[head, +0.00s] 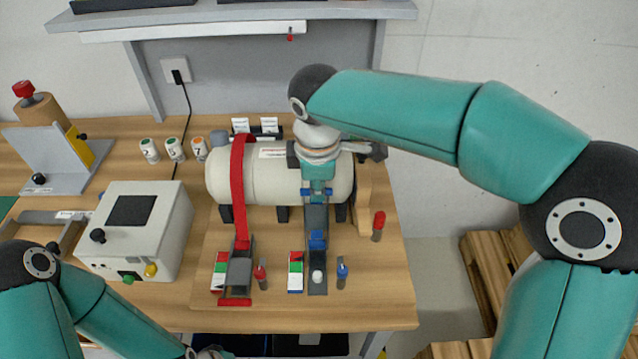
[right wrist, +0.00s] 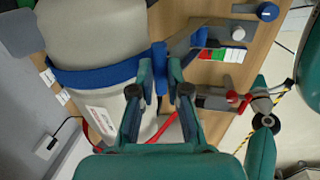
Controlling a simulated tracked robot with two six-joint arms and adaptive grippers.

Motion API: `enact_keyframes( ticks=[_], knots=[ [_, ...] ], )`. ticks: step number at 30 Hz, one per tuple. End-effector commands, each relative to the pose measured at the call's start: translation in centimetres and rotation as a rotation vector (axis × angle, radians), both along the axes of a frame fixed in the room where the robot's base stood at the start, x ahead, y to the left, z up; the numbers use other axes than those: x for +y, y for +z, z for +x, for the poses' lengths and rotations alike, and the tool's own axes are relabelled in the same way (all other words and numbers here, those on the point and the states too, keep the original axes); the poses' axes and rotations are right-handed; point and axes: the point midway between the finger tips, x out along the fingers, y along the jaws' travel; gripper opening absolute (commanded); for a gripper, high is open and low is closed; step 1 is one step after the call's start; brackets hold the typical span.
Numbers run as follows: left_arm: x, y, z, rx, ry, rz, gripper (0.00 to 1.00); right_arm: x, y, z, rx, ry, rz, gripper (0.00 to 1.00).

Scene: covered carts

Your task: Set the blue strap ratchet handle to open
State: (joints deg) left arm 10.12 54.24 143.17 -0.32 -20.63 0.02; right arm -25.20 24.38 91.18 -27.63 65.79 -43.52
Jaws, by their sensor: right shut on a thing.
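The blue strap (right wrist: 95,78) wraps the right part of a cream tank (head: 270,183); in the head view my right gripper hides much of it. Its ratchet (head: 317,262) has a grey frame on the board in front of the tank. My right gripper (head: 318,190) is shut on the blue-ended ratchet handle (head: 329,192), which is swung up and back toward the tank, away from the frame's front end. In the right wrist view the fingers (right wrist: 161,88) close around the blue grip (right wrist: 160,68). My left arm shows at lower left, its fingers out of view.
A red strap (head: 238,185) with its ratchet (head: 238,270) lies left of the blue one. Red-knobbed (head: 261,276) and blue-knobbed pegs (head: 342,274) stand beside the ratchets. A white box (head: 137,230) stands at left. A red-topped peg (head: 378,224) stands at right.

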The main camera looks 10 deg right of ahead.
Motion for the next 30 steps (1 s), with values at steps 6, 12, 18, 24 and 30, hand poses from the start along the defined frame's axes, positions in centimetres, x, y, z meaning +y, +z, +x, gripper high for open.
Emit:
enact_keyframes(
  ticks=[6, 12, 18, 24, 30],
  knots=[
    [0.0, -0.1, 0.0, 0.0, 0.0, 0.0, 0.4, 0.2, 0.2, -0.7, 0.0, 0.001, 0.001, 0.0],
    [0.0, -0.1, 0.0, 0.0, 0.0, 0.0, 0.4, 0.4, 0.3, -1.5, 0.003, 0.0, 0.001, 0.0],
    [0.0, -0.1, 0.0, 0.0, 0.0, 0.0, 0.4, 0.4, 0.3, -1.5, 0.003, 0.001, -0.001, 0.28],
    [0.0, -0.1, 0.0, 0.0, 0.0, 0.0, 0.4, 0.4, 0.3, -1.4, 0.001, 0.001, 0.0, 0.4],
    [0.0, -0.1, 0.0, 0.0, 0.0, 0.0, 0.4, 0.4, 0.5, -1.4, 0.0, 0.001, 0.0, 0.4]
  ],
)
